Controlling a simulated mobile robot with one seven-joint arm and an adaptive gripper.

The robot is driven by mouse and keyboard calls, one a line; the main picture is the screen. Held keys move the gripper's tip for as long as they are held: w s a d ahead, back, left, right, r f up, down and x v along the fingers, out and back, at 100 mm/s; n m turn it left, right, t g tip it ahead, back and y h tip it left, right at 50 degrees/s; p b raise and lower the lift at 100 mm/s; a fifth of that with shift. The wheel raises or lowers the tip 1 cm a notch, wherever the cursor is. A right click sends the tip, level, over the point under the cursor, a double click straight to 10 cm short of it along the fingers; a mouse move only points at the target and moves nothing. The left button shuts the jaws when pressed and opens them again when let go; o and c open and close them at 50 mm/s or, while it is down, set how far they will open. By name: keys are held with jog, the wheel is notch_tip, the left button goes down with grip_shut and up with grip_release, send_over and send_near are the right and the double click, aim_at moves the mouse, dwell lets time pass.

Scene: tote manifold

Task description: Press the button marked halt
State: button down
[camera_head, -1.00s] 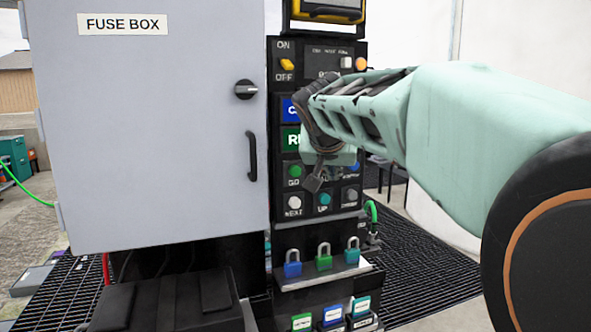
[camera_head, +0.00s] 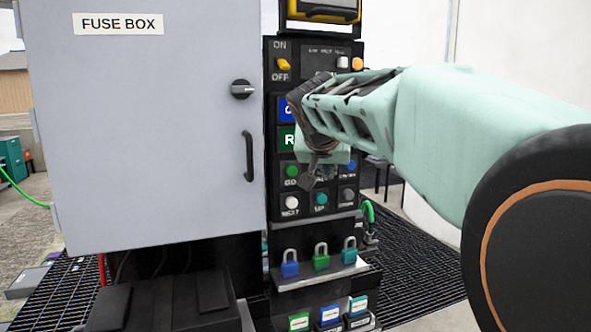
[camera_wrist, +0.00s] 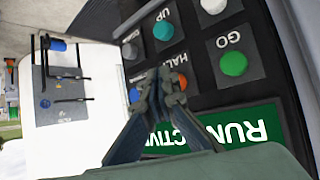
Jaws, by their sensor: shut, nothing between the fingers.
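The halt button sits in the middle of the button row between the green GO button (camera_head: 291,171) and a blue button. In the wrist view, a sliver of the orange-red halt button (camera_wrist: 183,81) shows beside my fingertips, with its "HALT" label partly covered. My gripper (camera_wrist: 160,76) is shut and empty, its tips in front of the halt button and label. I cannot tell whether they touch. In the head view, my gripper (camera_head: 308,183) hides the halt button. The GO button (camera_wrist: 233,63) and the teal UP button (camera_wrist: 163,28) flank that spot in the wrist view.
The grey fuse box (camera_head: 150,140) stands left of the panel, its black handle (camera_head: 249,155) sticking out. A white NEXT button (camera_head: 291,202) is below GO. Several padlocks (camera_head: 321,260) stand on a ledge below. A green RUN sign (camera_wrist: 240,128) is close to the fingers.

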jog(key=shift+w+a, duration=0.15)
jog(key=shift+w, duration=0.45)
dwell(0.6)
jog(key=shift+s, duration=0.15)
jog(key=shift+s+d+b, duration=0.25)
jog(key=shift+s+b, duration=0.25)
jog(key=shift+s, duration=0.35)
